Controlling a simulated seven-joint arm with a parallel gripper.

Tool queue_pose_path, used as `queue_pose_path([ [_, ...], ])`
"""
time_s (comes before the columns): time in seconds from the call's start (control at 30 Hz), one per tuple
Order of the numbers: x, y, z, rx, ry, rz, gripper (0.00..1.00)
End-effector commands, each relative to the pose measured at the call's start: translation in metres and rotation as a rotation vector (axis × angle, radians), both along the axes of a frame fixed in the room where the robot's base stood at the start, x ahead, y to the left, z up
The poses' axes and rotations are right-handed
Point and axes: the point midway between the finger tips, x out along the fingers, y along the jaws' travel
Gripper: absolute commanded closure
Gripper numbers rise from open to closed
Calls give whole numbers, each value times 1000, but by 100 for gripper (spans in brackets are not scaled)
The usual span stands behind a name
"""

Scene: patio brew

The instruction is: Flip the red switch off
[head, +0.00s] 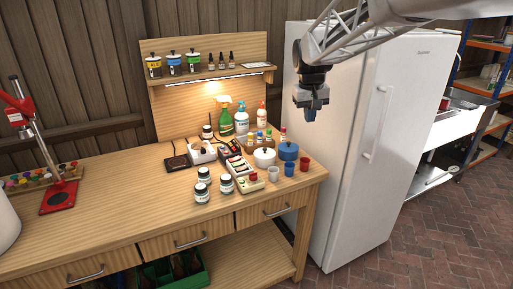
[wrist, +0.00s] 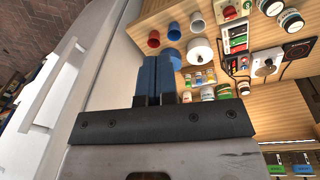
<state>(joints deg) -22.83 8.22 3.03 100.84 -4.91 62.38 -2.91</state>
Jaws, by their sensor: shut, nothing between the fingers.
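My gripper (head: 311,112) is shut and empty, high in the air in front of the fridge, to the right of the bench and well apart from everything on it. Its blue fingers (wrist: 157,60) lie together in the wrist view. A small cream box (head: 249,183) with a red part on top (head: 254,176) sits near the front right of the bench. The red part also shows in the wrist view (wrist: 229,12). It looks like the red switch, but its position is too small to read. A strip of dark and coloured parts (head: 240,167) lies beside it.
Red and blue cups (head: 289,169), a white pot (head: 264,158) and a blue pot (head: 288,152) stand right of the box. Several jars (head: 201,192) stand left of it. Spray bottles (head: 226,118) stand behind. The fridge (head: 350,150) borders the bench; its front left is clear.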

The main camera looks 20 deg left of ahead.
Motion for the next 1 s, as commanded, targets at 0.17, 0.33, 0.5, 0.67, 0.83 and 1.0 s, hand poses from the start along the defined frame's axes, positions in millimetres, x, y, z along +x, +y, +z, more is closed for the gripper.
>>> queue_pose_path([
  [0.17,23,35,-11,-10,8,36,100],
  [0.33,42,67,-21,-19,15,68,100],
  [0.5,60,100,-33,-26,20,100,100],
  [0.67,75,132,-46,-35,26,129,100],
  [0.83,88,167,-60,-44,31,161,100],
  [1.0,100,203,-77,-54,37,193,100],
])
